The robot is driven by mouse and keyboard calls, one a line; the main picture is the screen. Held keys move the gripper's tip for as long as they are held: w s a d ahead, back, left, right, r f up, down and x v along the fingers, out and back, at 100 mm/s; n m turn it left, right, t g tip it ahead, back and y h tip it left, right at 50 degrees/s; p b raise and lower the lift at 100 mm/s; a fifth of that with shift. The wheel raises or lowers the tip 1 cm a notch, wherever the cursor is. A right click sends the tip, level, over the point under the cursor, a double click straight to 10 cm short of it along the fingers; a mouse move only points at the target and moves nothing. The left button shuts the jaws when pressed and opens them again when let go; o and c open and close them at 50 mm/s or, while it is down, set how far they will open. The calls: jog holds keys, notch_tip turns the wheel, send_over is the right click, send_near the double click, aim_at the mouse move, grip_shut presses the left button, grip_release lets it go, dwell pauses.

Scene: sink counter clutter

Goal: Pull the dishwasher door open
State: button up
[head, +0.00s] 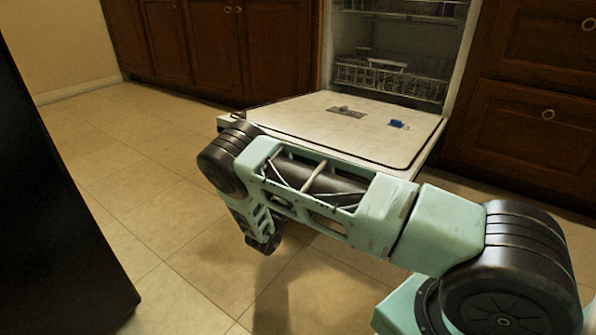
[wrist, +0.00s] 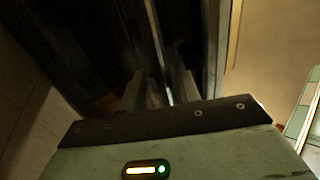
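The dishwasher door (head: 310,125) is folded far down and lies almost flat in front of the open tub in the head view. Its inner panel faces up, with a blue piece and a dark fitting on it. The dishwasher interior (head: 395,50) shows behind it. In the head view my arm crosses in front of the door's near edge and bends down at the left; the fingers cannot be made out there. In the wrist view my gripper (wrist: 162,92) has its two fingers apart, with a dark surface and a thin bright edge between or behind them. Contact is unclear.
Wooden cabinets (head: 215,45) stand left of the dishwasher, and drawers (head: 530,110) stand to the right. A tall black object (head: 50,210) fills the left foreground. The tiled floor (head: 125,150) is clear between it and the door.

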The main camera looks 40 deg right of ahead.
jog(key=shift+a, duration=0.2)
dwell(0.4)
jog(key=shift+s+a+f+p, duration=0.15)
jog(key=shift+a+p, duration=0.1)
jog(key=shift+p, duration=0.15)
jog(key=p+v, duration=0.5)
jog(key=v, duration=0.6)
jog(key=shift+f, duration=0.2)
